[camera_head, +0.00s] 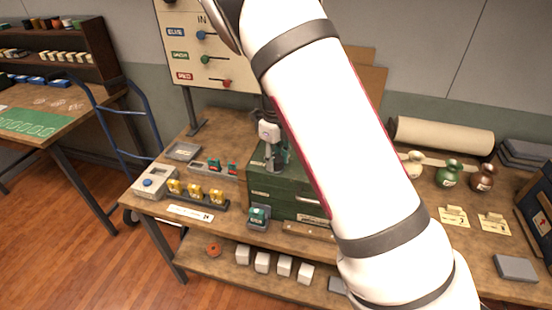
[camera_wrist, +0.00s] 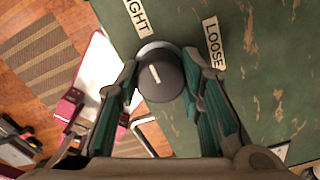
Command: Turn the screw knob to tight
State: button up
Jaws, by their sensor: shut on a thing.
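The screw knob (camera_wrist: 168,85) is a dark round knob with a short white mark, on top of a worn green box (camera_wrist: 255,110). In the wrist view its mark slants toward the upper left, roughly toward the partly cut-off TIGHT label (camera_wrist: 136,16). The LOOSE label (camera_wrist: 215,46) lies to the upper right of the knob. My gripper (camera_wrist: 161,76) is shut on the knob, one green-padded finger on each side. In the head view my gripper (camera_head: 276,158) points down onto the top of the green box (camera_head: 268,196), and the knob is hidden.
A sign board (camera_head: 210,45) with coloured sliders stands behind the table. Yellow pieces in a rack (camera_head: 195,195) and a grey box with a blue button (camera_head: 150,182) are left of the green box. Several vases (camera_head: 449,174) stand at the right. My arm covers the middle.

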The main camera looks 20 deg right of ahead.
aim_at(276, 158)
dwell(0.3)
jog(key=o, duration=1.2)
jog(key=shift+r, duration=0.1)
notch_tip(276, 158, up, 12)
jog(key=shift+f, duration=0.15)
